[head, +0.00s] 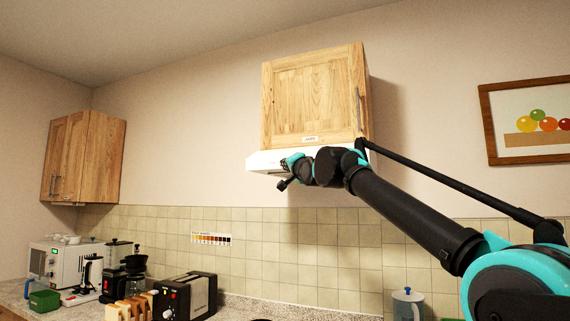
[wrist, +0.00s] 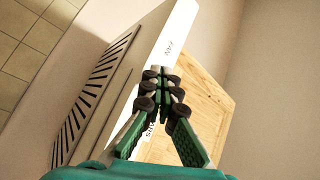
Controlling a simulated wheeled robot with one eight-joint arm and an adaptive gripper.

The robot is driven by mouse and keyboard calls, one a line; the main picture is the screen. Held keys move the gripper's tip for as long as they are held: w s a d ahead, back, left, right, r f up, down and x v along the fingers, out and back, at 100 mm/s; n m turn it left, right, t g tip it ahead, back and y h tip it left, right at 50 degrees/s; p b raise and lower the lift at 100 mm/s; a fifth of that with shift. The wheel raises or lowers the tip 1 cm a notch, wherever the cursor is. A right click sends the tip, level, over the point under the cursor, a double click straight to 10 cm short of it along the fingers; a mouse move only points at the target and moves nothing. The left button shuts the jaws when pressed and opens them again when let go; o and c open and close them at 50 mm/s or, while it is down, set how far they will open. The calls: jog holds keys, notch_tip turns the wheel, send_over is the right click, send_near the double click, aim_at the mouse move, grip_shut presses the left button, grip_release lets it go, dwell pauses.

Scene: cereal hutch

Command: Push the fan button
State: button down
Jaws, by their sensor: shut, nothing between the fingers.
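The white range hood (head: 262,160) hangs under a wooden cabinet on the back wall. In the wrist view its white front strip (wrist: 178,28) runs diagonally and carries the printed word FAN (wrist: 169,48). My gripper (wrist: 161,74) is shut and empty, its fingertips over the front strip close beside the FAN label. No fan button can be made out; the fingers cover that part of the strip. I cannot tell whether the tips touch it. In the head view my gripper (head: 288,164) is at the hood's front, partly hidden by the wrist.
The wooden cabinet (head: 312,98) is directly above the hood, and slotted vents (wrist: 95,90) show on its underside. A second cabinet (head: 97,155) is at left. Open wall flanks the hood.

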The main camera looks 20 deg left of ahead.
jog(key=shift+s, duration=0.35)
jog(key=shift+s+a, duration=0.15)
jog(key=shift+s, duration=1.3)
jog(key=shift+s+a, duration=0.1)
jog(key=shift+s, duration=1.3)
